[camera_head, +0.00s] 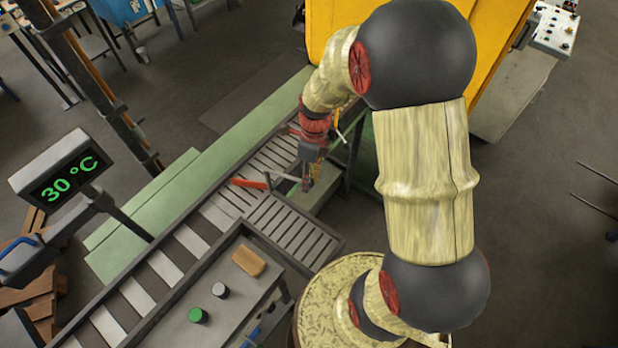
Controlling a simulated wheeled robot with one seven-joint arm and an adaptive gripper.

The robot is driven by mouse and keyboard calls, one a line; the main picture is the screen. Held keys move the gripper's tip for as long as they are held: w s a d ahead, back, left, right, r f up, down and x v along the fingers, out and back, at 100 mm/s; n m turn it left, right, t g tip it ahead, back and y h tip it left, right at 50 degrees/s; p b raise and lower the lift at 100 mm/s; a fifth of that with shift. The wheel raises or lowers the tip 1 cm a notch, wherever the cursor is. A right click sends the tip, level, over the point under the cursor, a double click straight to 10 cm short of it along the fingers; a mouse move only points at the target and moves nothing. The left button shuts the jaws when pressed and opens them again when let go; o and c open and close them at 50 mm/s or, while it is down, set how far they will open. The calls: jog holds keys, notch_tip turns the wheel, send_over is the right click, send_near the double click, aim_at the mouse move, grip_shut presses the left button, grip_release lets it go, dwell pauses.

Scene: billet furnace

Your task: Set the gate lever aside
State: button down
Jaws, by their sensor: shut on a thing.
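The gate lever (249,184) shows as a red grip with a thin grey rod running right from it, above the roller conveyor. My gripper (307,183) is over the conveyor, near the yellow furnace, and is shut on the rod's right end. The jaws are small in this view, so the exact contact is hard to make out. I cannot tell whether the lever touches anything below it.
A roller conveyor (187,239) runs diagonally, with a short side branch (293,229). A grey side table (228,289) bears a wooden block (248,261), a green-topped cylinder (198,315) and a grey cylinder (220,290). A "30 °C" display (67,183) stands left. The yellow furnace (330,22) is behind.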

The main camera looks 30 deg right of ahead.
jog(key=c, duration=1.5)
grip_release()
jog(key=shift+r, duration=0.1)
jog(key=r, duration=0.4)
jog(key=w+d+r, duration=0.1)
jog(key=r, duration=0.6)
jog(key=shift+w+d+r, duration=0.15)
jog(key=shift+d+r, duration=0.15)
jog(key=shift+d, duration=0.05)
jog(key=s+a+f+n+t+b, duration=0.1)
jog(key=s+a+n+t+b, duration=0.1)
jog(key=n+b, duration=0.4)
jog(key=s+a+f+n+t+h+b, duration=0.1)
jog(key=s+a+f+n+t+b, duration=0.1)
jog(key=s+n+b, duration=0.5)
jog(key=s+a+f+n+t+b, duration=0.1)
jog(key=s+a+n+t+b, duration=0.2)
jog(key=n+b, duration=0.4)
jog(key=shift+s+a+f+n+h, duration=0.15)
jog(key=shift+s+a+n, duration=0.15)
jog(key=shift+n, duration=1.1)
jog(key=shift+s+a+f+n+h, duration=0.1)
jog(key=shift+s+a+n, duration=0.15)
jog(key=shift+n, duration=1.15)
jog(key=shift+s+a+f+n+h, duration=0.2)
jog(key=shift+a+n, duration=0.1)
jog(key=shift+n, duration=1.1)
